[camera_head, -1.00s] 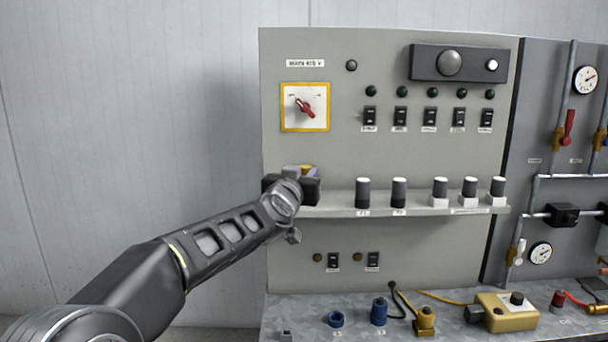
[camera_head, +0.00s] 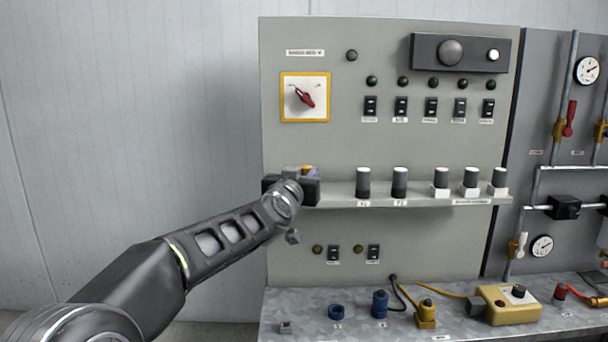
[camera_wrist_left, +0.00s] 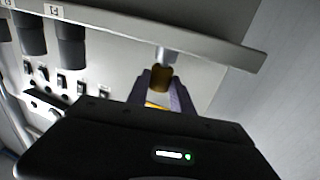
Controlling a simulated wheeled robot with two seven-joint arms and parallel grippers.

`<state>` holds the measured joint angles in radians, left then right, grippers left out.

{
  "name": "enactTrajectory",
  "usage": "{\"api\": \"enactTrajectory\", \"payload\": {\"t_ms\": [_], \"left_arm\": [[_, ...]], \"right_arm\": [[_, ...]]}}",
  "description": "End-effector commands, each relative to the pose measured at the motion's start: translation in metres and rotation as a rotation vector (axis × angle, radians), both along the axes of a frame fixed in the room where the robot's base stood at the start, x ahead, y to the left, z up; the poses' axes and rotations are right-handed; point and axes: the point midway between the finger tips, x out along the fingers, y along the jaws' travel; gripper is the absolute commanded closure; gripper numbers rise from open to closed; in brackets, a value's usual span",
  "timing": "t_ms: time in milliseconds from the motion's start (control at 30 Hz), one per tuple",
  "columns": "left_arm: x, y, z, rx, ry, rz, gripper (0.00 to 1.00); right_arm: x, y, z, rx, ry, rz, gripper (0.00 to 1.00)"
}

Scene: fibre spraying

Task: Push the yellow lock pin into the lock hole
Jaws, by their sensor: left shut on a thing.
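My left gripper (camera_head: 306,172) is at the left end of the panel's shelf, mostly hidden behind my own wrist in the head view. A short silvery cylinder (camera_wrist_left: 168,56) meets the pin's end by the shelf edge in the wrist view. The lock hole cannot be made out, nor how deep the pin sits. My right gripper is not in view.
The shelf (camera_head: 340,200) carries several dark, white-topped cylinders to the right. A red rotary switch (camera_head: 305,97) is above the gripper. The wall on the left is bare.

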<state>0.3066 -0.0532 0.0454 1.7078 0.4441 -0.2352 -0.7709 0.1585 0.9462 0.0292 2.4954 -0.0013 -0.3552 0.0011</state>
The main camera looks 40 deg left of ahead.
Motion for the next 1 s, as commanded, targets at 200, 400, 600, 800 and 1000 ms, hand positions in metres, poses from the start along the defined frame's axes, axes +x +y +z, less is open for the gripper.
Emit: {"api": "enactTrajectory", "payload": {"t_ms": [200, 400, 600, 800, 1000], "left_arm": [[0.0000, -0.0001, -0.0066, 0.000, 0.000, 0.000, 1.00], [0.0000, 0.0000, -0.0071, 0.000, 0.000, 0.000, 0.65], [0.0000, 0.0000, -0.0072, 0.000, 0.000, 0.000, 0.48], [0.0000, 0.0000, -0.0075, 0.000, 0.000, 0.000, 0.47], [-0.0064, -0.0024, -0.0070, 0.000, -0.001, 0.000, 0.47]], "right_arm": [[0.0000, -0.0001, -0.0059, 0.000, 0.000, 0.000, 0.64], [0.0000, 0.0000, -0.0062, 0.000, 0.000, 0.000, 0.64], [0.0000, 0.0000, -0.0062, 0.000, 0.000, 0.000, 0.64], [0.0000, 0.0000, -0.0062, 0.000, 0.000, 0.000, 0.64], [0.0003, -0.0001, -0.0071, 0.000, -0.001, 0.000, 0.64]]}}
